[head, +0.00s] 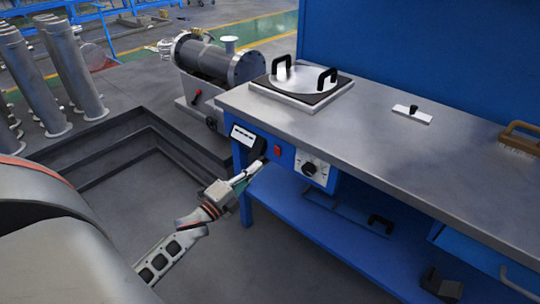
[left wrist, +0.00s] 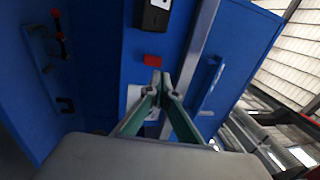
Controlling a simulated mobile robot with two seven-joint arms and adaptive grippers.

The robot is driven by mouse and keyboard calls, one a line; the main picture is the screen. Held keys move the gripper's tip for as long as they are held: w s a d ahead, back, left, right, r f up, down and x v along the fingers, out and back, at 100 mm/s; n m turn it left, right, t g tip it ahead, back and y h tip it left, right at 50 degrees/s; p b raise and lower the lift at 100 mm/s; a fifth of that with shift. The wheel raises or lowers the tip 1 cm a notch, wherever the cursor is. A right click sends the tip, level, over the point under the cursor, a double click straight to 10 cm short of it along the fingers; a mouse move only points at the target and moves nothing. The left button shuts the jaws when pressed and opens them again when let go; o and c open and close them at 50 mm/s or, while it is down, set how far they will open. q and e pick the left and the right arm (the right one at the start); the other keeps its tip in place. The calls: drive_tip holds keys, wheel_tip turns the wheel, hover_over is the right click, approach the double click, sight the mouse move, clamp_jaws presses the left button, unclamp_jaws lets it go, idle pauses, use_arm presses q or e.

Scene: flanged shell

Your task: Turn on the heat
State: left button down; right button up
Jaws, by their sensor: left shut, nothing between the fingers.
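A blue bench front carries a red switch (head: 277,149) and, to its right, a black knob (head: 311,168) on a white plate. In the left wrist view the red switch (left wrist: 154,60) is just beyond my fingertips, and the white plate (left wrist: 135,97) is partly hidden behind the fingers. My left gripper (head: 258,166) is shut and empty, a little left of and below the switch in the head view; it also shows in the left wrist view (left wrist: 160,78). I cannot tell whether it touches the panel. My right gripper is not in view.
A black box with a white face (head: 247,138) is on the bench front left of the switch. A plate with two black handles (head: 301,86) lies on the grey benchtop (head: 370,130). A brush (head: 519,140) lies at the right. A blue shelf (head: 310,225) is below.

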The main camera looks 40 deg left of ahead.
sight(276, 149)
use_arm(q)
drive_tip(key=x, duration=0.7)
drive_tip(key=shift+f, duration=0.1)
drive_tip(key=shift+w, duration=0.1)
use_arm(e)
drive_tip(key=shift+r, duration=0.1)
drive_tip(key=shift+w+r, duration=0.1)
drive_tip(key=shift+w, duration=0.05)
